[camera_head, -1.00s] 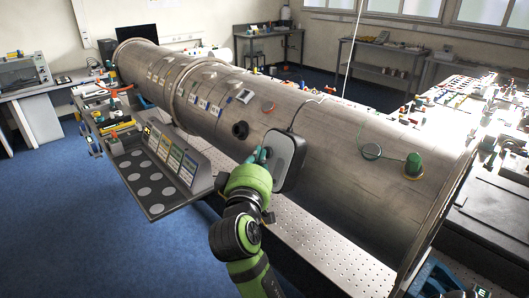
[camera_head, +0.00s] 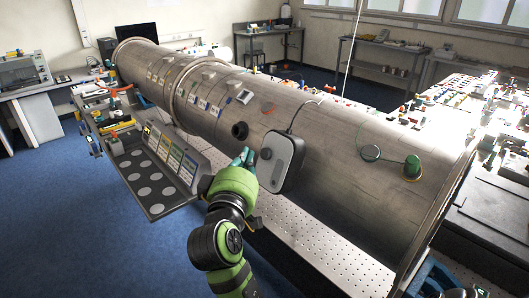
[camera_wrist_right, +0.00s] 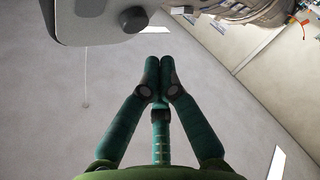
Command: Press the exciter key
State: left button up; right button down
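A grey box (camera_head: 282,164) with a dark rim sits against the side of the large metal pipe, with a cable at its top. A round dark key (camera_head: 266,153) stands out from its face; the key also shows at the top of the right wrist view (camera_wrist_right: 133,19). My right gripper (camera_head: 247,156) is just left of the box, its tips apart from the key in the picture. In the right wrist view the green fingers (camera_wrist_right: 160,82) meet at their tips, with nothing between them. My left gripper is out of view.
The pipe (camera_head: 335,140) crosses the scene, with a dark round port (camera_head: 240,131) left of the box. A panel tray (camera_head: 165,180) with round pads juts out at the left. A perforated bench top (camera_head: 325,255) lies below the pipe.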

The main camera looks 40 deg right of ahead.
jog(key=shift+s+a+r, duration=0.1)
jog(key=shift+a+r, duration=0.15)
jog(key=shift+a, duration=0.45)
jog(key=shift+s+a+r, duration=0.1)
jog(key=shift+a+r, duration=0.15)
jog(key=shift+a, duration=0.4)
jog(key=shift+a, duration=0.1)
